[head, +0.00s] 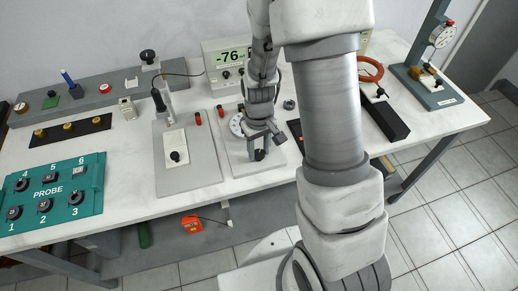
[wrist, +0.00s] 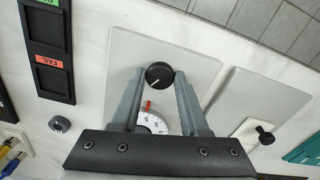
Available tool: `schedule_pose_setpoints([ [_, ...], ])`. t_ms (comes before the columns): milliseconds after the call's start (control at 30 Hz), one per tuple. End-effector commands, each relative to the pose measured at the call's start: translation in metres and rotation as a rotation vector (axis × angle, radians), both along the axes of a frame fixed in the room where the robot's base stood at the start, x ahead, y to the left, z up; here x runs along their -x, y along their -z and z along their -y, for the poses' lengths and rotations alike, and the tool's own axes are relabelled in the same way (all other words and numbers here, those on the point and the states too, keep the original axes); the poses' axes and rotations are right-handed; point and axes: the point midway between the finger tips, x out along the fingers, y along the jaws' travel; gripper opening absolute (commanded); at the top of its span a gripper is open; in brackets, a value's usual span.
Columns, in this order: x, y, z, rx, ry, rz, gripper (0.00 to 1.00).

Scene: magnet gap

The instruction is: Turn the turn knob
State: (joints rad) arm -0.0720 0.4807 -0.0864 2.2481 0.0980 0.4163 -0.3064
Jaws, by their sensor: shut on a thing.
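The turn knob (wrist: 160,75) is a round black knob with a pale pointer line, on a light grey plate (wrist: 203,48). In the wrist view it lies between the two fingertips of my gripper (wrist: 160,77), which are closed on its sides. In the head view my gripper (head: 261,140) reaches down to the plate from above, and the black knob (head: 260,155) shows just under the fingers. A white dial (wrist: 152,123) with a red mark sits beside the knob on the same plate, partly hidden by my gripper.
In the head view a teal PROBE box (head: 52,190) lies at the left, and a display reading 76 (head: 233,56) stands behind. A black tray with a red FAIL label (wrist: 57,60) is nearby.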

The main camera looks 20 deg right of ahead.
Motion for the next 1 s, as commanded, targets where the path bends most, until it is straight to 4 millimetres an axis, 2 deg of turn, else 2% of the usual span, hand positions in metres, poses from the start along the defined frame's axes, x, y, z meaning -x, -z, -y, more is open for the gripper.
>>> schedule_pose_setpoints([
  [300,0.0,0.0,0.0,0.0,0.019,0.0,0.0],
  [333,0.0,0.0,0.0,0.0,0.019,0.0,0.46],
  [500,0.0,0.0,0.0,0.0,0.019,0.0,0.74],
  [833,0.0,-0.003,0.0,0.0,0.018,0.001,0.74],
  [1000,-0.001,-0.023,0.0,-0.001,0.018,0.005,0.74],
])
